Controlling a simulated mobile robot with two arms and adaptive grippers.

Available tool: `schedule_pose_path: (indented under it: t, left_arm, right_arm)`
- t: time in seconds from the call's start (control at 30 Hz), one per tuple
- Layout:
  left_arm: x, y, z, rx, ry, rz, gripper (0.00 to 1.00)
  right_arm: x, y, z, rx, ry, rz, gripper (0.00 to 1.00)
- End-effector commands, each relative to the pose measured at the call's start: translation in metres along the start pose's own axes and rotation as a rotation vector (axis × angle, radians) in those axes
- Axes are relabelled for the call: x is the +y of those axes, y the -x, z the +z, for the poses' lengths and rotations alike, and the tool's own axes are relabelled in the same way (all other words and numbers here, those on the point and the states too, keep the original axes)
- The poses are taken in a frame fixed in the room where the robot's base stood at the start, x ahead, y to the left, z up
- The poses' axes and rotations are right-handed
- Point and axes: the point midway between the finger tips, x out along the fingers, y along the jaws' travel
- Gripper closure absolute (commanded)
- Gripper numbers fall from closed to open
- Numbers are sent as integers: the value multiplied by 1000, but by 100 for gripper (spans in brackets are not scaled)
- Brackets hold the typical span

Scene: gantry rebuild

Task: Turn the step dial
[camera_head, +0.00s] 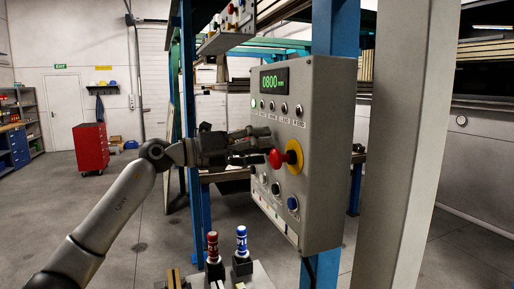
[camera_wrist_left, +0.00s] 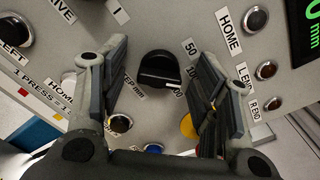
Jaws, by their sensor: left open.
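My left gripper (camera_head: 266,145) is open in front of the panel face. In the left wrist view its two dark fingers (camera_wrist_left: 162,62) stand on either side of the dial, with gaps on both sides. I cannot tell whether the fingertips reach the knob's depth. My right gripper is not seen.
A red mushroom button (camera_head: 275,158) on a yellow base (camera_head: 294,156) sticks out close beside my left gripper. The panel also has a green display (camera_head: 273,80) and several small buttons. A blue post (camera_head: 336,30) stands behind it. Red (camera_head: 212,246) and blue (camera_head: 241,240) capped items stand below.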

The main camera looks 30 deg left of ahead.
Motion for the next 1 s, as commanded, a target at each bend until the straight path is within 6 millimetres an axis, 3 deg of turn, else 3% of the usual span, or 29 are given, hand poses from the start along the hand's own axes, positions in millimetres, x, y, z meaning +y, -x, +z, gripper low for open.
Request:
schedule_pose_path:
  t: [0.27,0.5,0.7,1.0]
  left_arm:
    - [2,19,0,0,0,4,43]
    - [3,67,-1,1,1,7,43]
    - [2,97,-1,2,2,6,43]
    - [2,117,0,1,1,2,43]
  right_arm:
    - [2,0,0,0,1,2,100]
    - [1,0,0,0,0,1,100]
    - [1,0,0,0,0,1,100]
    - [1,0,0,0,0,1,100]
